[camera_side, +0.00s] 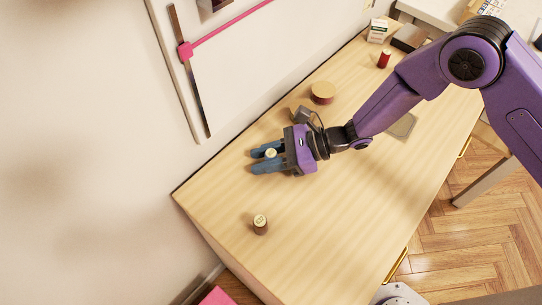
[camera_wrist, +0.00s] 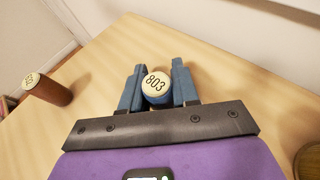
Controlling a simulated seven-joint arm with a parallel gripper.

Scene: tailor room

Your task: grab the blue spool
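The blue spool (camera_wrist: 156,89) stands between the two blue fingers of my gripper (camera_wrist: 157,80). Its pale round top bears the number 803, and its blue side shows below. In the wrist view a finger lies close against each side of it, with no clear gap. In the side view my gripper (camera_side: 265,159) is low over the table near its wall-side edge. Only the pale top of the blue spool (camera_side: 271,153) shows there; the fingers hide its body.
A brown spool (camera_side: 260,226) stands apart on the table (camera_side: 330,220); it is at the left in the wrist view (camera_wrist: 48,89). A round wooden item (camera_side: 322,93) and a dark grey object (camera_side: 299,113) are behind my gripper. A red spool (camera_side: 384,59) stands farther back. The table front is clear.

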